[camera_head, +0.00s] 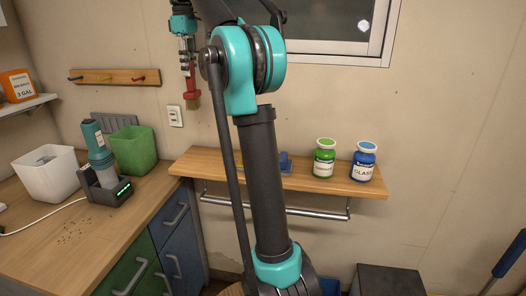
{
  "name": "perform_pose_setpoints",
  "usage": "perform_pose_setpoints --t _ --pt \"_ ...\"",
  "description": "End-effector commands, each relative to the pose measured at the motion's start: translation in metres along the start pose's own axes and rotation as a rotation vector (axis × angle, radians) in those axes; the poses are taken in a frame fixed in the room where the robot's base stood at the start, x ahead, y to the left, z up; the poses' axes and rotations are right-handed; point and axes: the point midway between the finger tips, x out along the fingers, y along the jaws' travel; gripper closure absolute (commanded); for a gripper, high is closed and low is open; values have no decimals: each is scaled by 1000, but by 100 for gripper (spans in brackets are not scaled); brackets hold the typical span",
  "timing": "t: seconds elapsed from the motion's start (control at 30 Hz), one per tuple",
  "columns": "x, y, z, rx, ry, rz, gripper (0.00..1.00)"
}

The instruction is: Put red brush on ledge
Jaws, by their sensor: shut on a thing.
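My gripper (188,60) is high at the upper left of centre, pointing down, and is shut on the red brush (191,82). The brush is above and apart from the ledge's left end. My arm hides part of the ledge's middle.
A green jar (324,160) and a blue jar (363,163) stand on the ledge's right part. A blue object (285,163) sits partly behind my arm. The left counter (110,228) holds a white bin (47,178), a green bin (133,152) and a teal device (97,148). The ledge's left end looks clear.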

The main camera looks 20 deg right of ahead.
Motion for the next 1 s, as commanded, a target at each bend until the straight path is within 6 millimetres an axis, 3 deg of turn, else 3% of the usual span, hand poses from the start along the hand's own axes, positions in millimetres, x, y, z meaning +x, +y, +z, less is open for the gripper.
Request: perform_pose_setpoints --t 0.13,0.23,0.8,1.0 --pt "6 0 0 -1 0 0 100" --pt "22 0 0 0 0 0 100" --pt "148 0 0 0 0 0 100" --pt "163 0 0 0 0 0 100"
